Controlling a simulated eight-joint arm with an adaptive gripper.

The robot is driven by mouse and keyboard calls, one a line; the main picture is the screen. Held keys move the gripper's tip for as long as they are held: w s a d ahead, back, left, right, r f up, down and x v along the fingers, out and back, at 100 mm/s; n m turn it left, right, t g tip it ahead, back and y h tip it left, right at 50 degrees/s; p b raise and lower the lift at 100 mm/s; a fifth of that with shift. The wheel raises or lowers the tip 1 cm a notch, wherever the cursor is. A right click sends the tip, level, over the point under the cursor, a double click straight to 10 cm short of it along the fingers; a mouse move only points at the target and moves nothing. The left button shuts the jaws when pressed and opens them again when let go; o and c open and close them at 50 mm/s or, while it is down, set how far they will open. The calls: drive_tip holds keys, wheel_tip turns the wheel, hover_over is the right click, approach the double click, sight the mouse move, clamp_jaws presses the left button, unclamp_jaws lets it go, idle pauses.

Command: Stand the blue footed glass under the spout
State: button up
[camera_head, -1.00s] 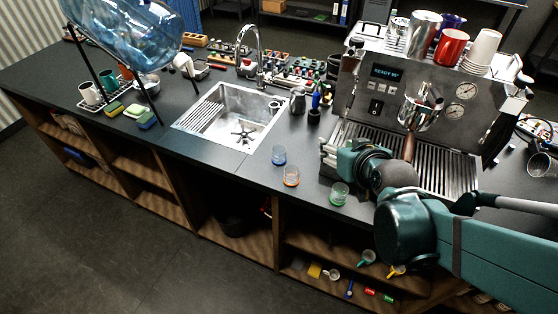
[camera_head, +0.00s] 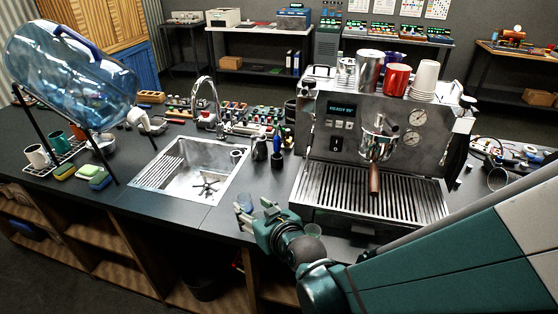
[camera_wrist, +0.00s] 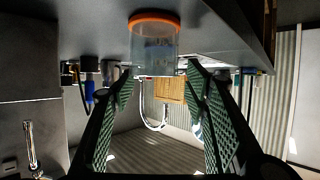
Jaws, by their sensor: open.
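The wrist picture is upside down. There my gripper (camera_wrist: 160,76) is open, its two green padded fingers apart. An orange-footed glass (camera_wrist: 154,42) stands ahead, in line with the gap between them. A bluish patch shows through it; I cannot tell if that is the blue glass. The spout (camera_head: 376,150) is on the machine's front above the drip tray (camera_head: 420,205), behind a brown-handled portafilter.
The machine (camera_head: 330,110) carries cups on top. The drip tray looks empty.

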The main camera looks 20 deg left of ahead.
sight(247, 202)
idle(0.4)
drive_tip(key=shift+x, duration=1.25)
drive_tip(key=shift+w+a+b, duration=0.1)
drive_tip(key=shift+a+b, duration=0.05)
drive_tip(key=shift+b, duration=0.15)
drive_tip(key=shift+b+x, duration=0.7)
drive_tip(key=shift+x, duration=1.8)
drive_tip(key=shift+w+r, duration=0.1)
drive_tip(key=shift+r, duration=0.05)
drive_tip(key=c, duration=1)
drive_tip(key=shift+r, duration=0.2)
drive_tip(key=shift+c, duration=0.2)
wheel_tip(247, 202, up, 10)
drive_tip(key=p, duration=0.3)
drive_tip(key=shift+f, duration=0.15)
